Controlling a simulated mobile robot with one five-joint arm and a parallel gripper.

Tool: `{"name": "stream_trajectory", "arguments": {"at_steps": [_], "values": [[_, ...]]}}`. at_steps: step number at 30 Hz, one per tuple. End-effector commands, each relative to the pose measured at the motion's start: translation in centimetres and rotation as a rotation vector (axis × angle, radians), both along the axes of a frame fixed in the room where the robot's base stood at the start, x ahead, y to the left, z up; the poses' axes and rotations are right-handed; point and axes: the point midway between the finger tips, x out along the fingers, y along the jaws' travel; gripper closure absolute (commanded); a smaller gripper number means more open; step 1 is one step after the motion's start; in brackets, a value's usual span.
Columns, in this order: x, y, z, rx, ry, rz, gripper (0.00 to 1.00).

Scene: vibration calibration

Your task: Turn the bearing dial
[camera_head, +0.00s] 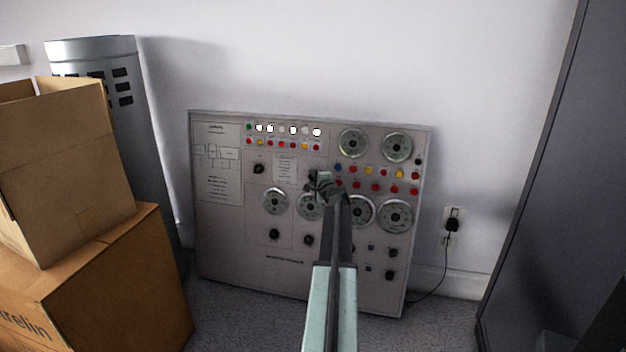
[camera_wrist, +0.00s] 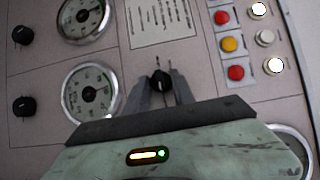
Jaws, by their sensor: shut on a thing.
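A grey control panel (camera_head: 225,245) stands against the wall. In the wrist view, a small black dial knob (camera_wrist: 160,80) sits below a printed label, with a gauge to its left and lights to its right. Its lettering is too small to read, so I cannot confirm that it is the bearing dial. My gripper (camera_wrist: 160,86) has one finger on each side of the knob and is shut on it. In the head view, my gripper (camera_head: 321,184) is at the panel's middle and mostly hides the knob.
Other black knobs (camera_head: 274,234), round gauges (camera_head: 395,216) and rows of coloured lights (camera_head: 375,187) surround the spot. Cardboard boxes (camera_head: 95,280) and a grey cylinder (camera_head: 150,130) stand left. A dark cabinet (camera_head: 550,170) stands right.

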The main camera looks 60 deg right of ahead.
Motion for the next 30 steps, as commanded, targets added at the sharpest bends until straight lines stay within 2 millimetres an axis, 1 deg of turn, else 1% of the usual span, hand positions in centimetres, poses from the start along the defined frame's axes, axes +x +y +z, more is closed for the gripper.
{"name": "stream_trajectory", "arguments": {"at_steps": [5, 12, 21, 30], "values": [[-0.11, 0.11, 0.55, -0.023, 0.074, 0.017, 1.00], [-0.04, 0.10, 0.98, -0.076, 0.248, 0.054, 1.00], [0.19, 0.14, 1.07, -0.149, 0.480, 0.105, 1.00], [0.31, 0.18, 0.90, -0.193, 0.619, 0.134, 1.00]]}}
